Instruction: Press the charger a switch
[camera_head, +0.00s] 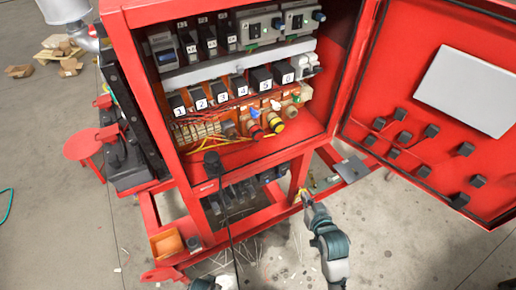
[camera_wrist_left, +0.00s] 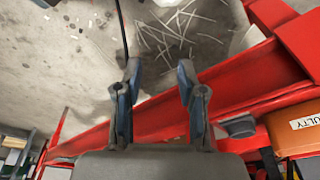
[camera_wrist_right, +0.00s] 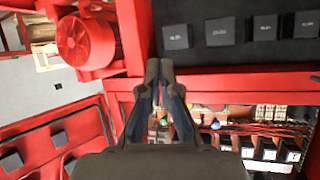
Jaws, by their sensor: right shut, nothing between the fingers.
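Two grey units with small green marks and blue knobs, the left one (camera_head: 260,27) and the right one (camera_head: 301,18), sit on the top shelf of the open red cabinet. They look like chargers, but I cannot read which is A. My right gripper (camera_head: 305,196) is shut and empty, low in front of the cabinet's lower right post, well below these units. Its closed fingers also show in the right wrist view (camera_wrist_right: 160,68). My left gripper (camera_wrist_left: 158,75) is open and empty above the red base rail. In the head view only a bit of the left arm shows at the bottom edge.
Numbered black relays (camera_head: 225,93) and coloured connectors (camera_head: 265,125) fill the shelf below. The open cabinet door (camera_head: 395,75) stands at the right. A black cable (camera_head: 222,195) hangs in front. An orange bin (camera_head: 165,244), marked "FAULTY" in the left wrist view, sits lower left.

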